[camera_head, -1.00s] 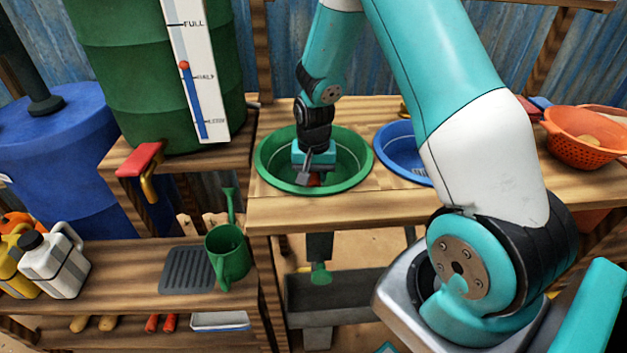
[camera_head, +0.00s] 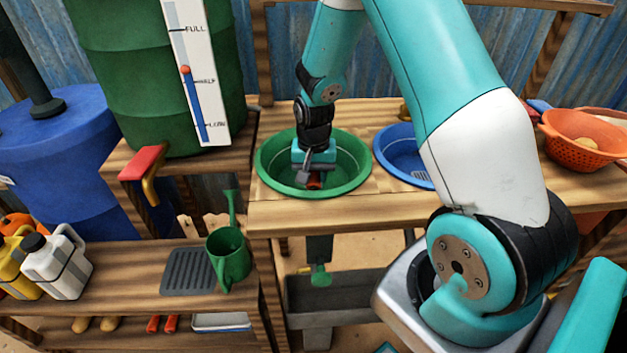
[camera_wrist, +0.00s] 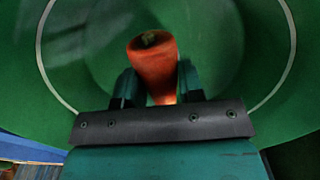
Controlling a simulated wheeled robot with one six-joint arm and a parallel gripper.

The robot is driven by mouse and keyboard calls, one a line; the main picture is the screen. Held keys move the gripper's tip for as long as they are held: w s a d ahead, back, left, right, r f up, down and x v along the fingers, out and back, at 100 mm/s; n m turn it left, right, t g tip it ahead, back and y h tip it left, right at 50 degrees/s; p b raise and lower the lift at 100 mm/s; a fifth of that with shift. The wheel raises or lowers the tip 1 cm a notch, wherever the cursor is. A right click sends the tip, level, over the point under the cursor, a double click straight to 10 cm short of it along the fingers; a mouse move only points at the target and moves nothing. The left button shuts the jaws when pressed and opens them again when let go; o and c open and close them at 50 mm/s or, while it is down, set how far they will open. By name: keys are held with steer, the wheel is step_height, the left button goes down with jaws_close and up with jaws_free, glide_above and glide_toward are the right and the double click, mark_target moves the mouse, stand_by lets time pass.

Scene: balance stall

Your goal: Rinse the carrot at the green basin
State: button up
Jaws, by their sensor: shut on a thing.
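The green basin (camera_head: 352,150) is a round bowl set in the wooden counter. My gripper (camera_head: 312,178) is down inside it. The orange carrot (camera_head: 315,182) shows only as a small patch at the fingertips in the head view.
A blue basin (camera_head: 392,150) lies right of the green one, partly behind my arm. An orange colander (camera_head: 580,150) stands farther right. A green barrel with a level gauge (camera_head: 198,90), a red-handled tap (camera_head: 140,162) and a green watering can (camera_head: 230,258) are at left.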

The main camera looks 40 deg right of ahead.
step_height(320, 180, up, 11)
steer(key=p, duration=0.9)
steer(key=shift+r, duration=0.15)
stand_by(1.9)
step_height(320, 180, up, 4)
steer(key=p, duration=0.4)
glide_above(314, 176)
steer(key=shift+w, duration=0.1)
stand_by(0.5)
